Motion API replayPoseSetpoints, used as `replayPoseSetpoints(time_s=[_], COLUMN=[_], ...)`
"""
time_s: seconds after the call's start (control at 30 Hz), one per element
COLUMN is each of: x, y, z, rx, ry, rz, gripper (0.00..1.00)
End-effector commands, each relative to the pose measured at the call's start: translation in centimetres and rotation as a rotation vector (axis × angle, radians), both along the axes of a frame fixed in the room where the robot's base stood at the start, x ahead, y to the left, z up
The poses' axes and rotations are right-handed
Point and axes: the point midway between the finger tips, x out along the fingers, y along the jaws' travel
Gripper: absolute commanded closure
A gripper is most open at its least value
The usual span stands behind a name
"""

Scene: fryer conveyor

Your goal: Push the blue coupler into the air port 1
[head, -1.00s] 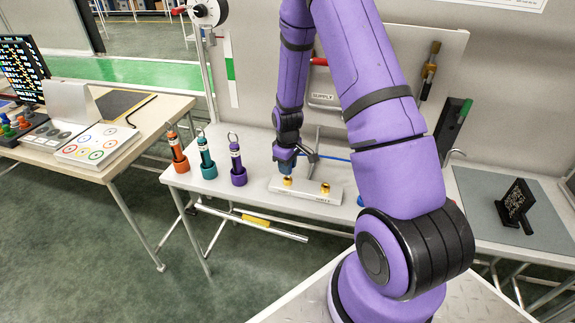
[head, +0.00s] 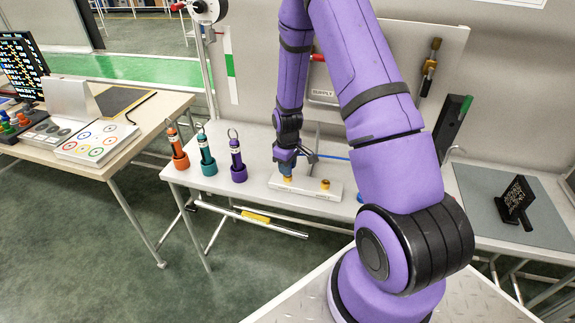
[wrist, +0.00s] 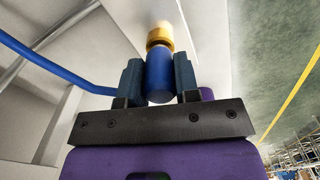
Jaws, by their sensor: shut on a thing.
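My gripper (wrist: 158,82) is shut on the blue coupler (wrist: 159,78), with one finger on each side of it. A blue hose (wrist: 60,66) shows on the left in the wrist view. The coupler's far end lines up with a brass port (wrist: 159,36) and seems to meet it; I cannot tell how far it is on. In the head view my gripper (head: 285,163) is right above the left brass port (head: 287,179) on a white block (head: 305,198). A second brass port (head: 325,184) to its right is bare. The port numbers are unreadable.
Orange (head: 178,158), teal (head: 208,165) and purple (head: 237,170) ringed tools stand in cups left of the block. A grey upright panel (head: 400,45) stands behind. A black stand (head: 514,201) is on a grey mat at the right.

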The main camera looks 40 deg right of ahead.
Motion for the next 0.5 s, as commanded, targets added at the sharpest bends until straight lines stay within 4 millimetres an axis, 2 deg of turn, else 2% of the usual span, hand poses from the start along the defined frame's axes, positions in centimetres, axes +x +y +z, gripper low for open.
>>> replayPoseSetpoints(time_s=[0.33, 0.37, 0.47, 0.5], x=[0.0, 0.0, 0.0, 0.0], y=[0.0, 0.0, 0.0, 0.01], z=[-0.26, -0.25, -0.25, -0.25], rx=[0.0, 0.0, 0.0, 0.0], ry=[0.0, 0.0, 0.0, 0.0], rz=[0.0, 0.0, 0.0, 0.0], gripper=[0.99, 0.68, 0.45, 0.41])
